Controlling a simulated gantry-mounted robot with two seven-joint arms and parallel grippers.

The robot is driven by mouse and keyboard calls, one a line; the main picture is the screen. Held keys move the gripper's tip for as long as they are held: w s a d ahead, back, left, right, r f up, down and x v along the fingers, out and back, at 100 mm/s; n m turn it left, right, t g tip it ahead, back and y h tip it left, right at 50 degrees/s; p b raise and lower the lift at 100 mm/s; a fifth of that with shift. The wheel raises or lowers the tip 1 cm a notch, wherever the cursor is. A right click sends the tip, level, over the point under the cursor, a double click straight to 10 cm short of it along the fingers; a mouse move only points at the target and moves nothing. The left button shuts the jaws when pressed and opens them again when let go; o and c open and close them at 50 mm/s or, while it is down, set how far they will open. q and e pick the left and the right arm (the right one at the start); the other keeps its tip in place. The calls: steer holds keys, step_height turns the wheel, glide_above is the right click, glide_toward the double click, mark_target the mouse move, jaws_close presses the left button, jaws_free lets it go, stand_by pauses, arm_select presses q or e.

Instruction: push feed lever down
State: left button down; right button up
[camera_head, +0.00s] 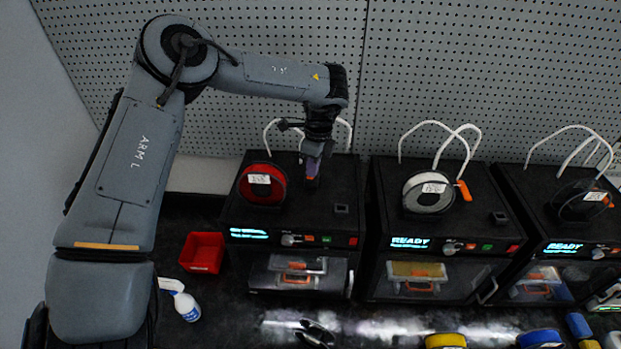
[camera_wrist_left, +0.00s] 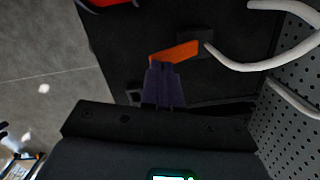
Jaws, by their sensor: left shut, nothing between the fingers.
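The feed lever is an orange bar (camera_wrist_left: 175,52) on a dark block on top of the left black printer (camera_head: 335,213). In the wrist view it slants slightly across the picture, just beyond the fingertips. My left gripper (camera_head: 312,172) points down over the printer top, right of the red spool; its purple fingers also show in the wrist view (camera_wrist_left: 160,68). They are shut together with nothing between them. The tips overlap the lever's lower edge in the wrist view; I cannot tell whether they touch. In the head view the gripper mostly hides this lever.
A red spool (camera_head: 262,184) stands left of the gripper. White tubes (camera_wrist_left: 245,63) arch behind the lever. Two similar printers stand to the right; the middle one (camera_head: 383,213) has its own orange lever (camera_head: 463,190). A red bin (camera_head: 202,252) and spray bottle (camera_head: 186,304) sit front left.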

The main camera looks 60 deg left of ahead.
stand_by(0.3)
arm_select(q)
step_height(320, 180, down, 3)
steer(key=b, duration=0.3)
steer(key=shift+f, duration=0.15)
steer(key=shift+r, duration=0.2)
steer(key=shift+w+d+r, duration=0.25)
steer(key=shift+w+d, duration=0.2)
steer(key=shift+d, duration=0.15)
steer(key=shift+w+d+r, duration=0.25)
steer(key=shift+w+d, duration=0.2)
steer(key=shift+d, duration=0.15)
steer(key=shift+r, duration=0.1)
step_height(320, 180, up, 10)
steer(key=shift+w+d+r, duration=0.25)
steer(key=shift+w+d, duration=0.05)
steer(key=shift+d, duration=0.1)
